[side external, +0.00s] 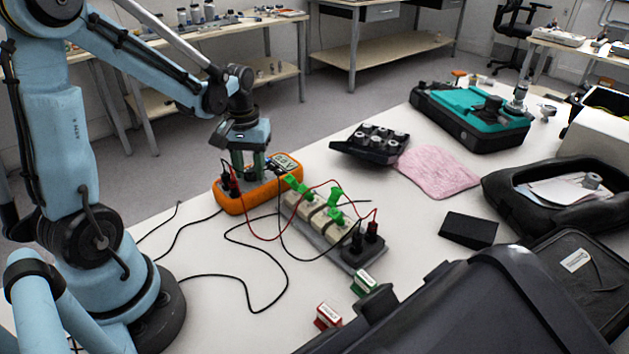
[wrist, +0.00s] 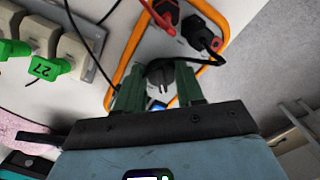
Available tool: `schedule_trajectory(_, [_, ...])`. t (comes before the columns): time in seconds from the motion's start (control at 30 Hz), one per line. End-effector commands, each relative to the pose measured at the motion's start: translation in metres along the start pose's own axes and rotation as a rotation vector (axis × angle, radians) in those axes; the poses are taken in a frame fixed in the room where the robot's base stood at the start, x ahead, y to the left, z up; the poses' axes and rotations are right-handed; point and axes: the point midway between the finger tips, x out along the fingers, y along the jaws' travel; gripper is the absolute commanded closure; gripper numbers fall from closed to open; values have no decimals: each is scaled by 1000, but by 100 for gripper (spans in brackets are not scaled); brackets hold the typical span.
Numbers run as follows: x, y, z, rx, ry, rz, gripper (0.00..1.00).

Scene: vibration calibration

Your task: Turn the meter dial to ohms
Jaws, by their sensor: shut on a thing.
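An orange multimeter (side external: 234,200) lies on the white table, its small display (side external: 286,161) facing up. In the wrist view its orange rim (wrist: 130,50) surrounds a pale face. My gripper (side external: 249,172) points down over the meter, and its green fingers are closed on the black dial. In the wrist view the dial (wrist: 161,74) sits between the two fingers of my gripper (wrist: 158,86). Red and black plugs (side external: 230,180) are in the meter's sockets. The dial's markings are mostly hidden, so I cannot tell its setting.
A grey rail (side external: 340,259) with beige blocks and green tags stands right of the meter. Red and black leads loop over the table. A black tray (side external: 371,146), pink cloth (side external: 436,171) and teal-topped case (side external: 470,101) lie farther back.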

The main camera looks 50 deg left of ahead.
Motion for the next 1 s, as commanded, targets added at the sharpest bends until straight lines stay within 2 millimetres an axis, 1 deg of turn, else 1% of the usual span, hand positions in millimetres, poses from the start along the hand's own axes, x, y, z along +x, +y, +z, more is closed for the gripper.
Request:
schedule_trajectory(0.53, [0, 0, -1, 26, 3, 1, 93])
schedule_trajectory(0.57, [0, 0, -1, 26, 3, 1, 58])
schedule_trajectory(0.6, [0, 0, -1, 26, 3, 1, 52])
schedule_trajectory(0.7, [0, 0, -1, 25, 2, 1, 38])
schedule_trajectory(1.0, [-1, 0, 0, 25, 1, 0, 38])
